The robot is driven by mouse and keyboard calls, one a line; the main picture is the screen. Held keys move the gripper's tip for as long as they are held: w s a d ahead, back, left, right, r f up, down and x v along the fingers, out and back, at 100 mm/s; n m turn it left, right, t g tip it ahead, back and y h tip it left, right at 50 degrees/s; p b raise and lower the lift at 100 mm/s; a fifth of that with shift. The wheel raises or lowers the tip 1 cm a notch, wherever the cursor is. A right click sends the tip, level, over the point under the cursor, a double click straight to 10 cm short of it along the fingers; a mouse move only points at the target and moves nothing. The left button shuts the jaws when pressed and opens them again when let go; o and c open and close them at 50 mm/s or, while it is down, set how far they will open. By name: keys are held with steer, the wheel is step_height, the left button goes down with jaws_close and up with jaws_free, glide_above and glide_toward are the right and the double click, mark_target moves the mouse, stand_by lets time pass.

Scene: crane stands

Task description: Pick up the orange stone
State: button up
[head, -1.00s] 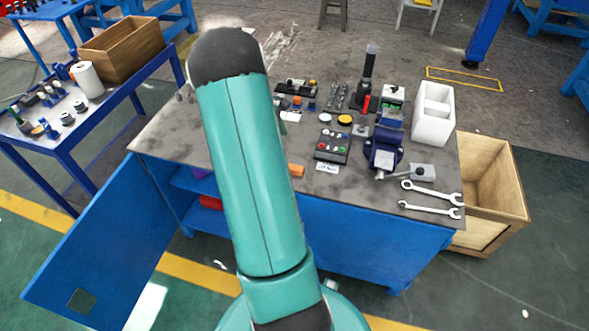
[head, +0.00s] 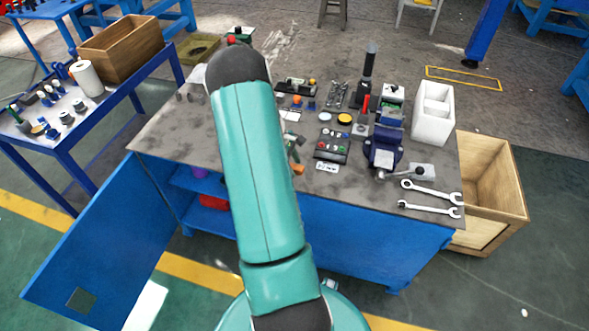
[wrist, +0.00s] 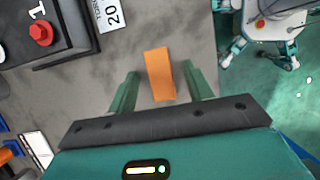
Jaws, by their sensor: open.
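The orange stone (wrist: 160,75) is a small flat-sided orange block lying on the grey bench top. In the wrist view its near end reaches into the gap between the two green fingers of my gripper (wrist: 162,80), with bare bench visible on both sides of it. My gripper is open and holds nothing. In the head view only a small part of the orange stone (head: 299,169) shows near the bench's front edge, just below my gripper (head: 296,155). My arm and gripper hide the rest of it.
A dark button box (head: 332,146) with a label card (head: 327,168) lies just right of the stone. A blue vise (head: 383,146), two wrenches (head: 431,192) and a white bin (head: 433,110) are farther right. The bench left of my arm is mostly clear.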

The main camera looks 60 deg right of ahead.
mark_target(298, 167)
steer(key=c, duration=1.1)
steer(key=shift+r, duration=0.1)
steer(key=shift+r, duration=0.45)
steer(key=shift+d+r, duration=0.2)
steer(key=shift+r, duration=1.05)
steer(key=w+d+r, duration=0.2)
steer(key=d+r, duration=0.2)
steer(key=d, duration=0.2)
steer(key=w+d+r, duration=0.3)
steer(key=d+r, duration=0.2)
steer(key=d, duration=0.1)
steer(key=shift+w+d+r, duration=0.2)
steer(key=shift+w+d, duration=0.05)
steer(key=shift+w, duration=0.05)
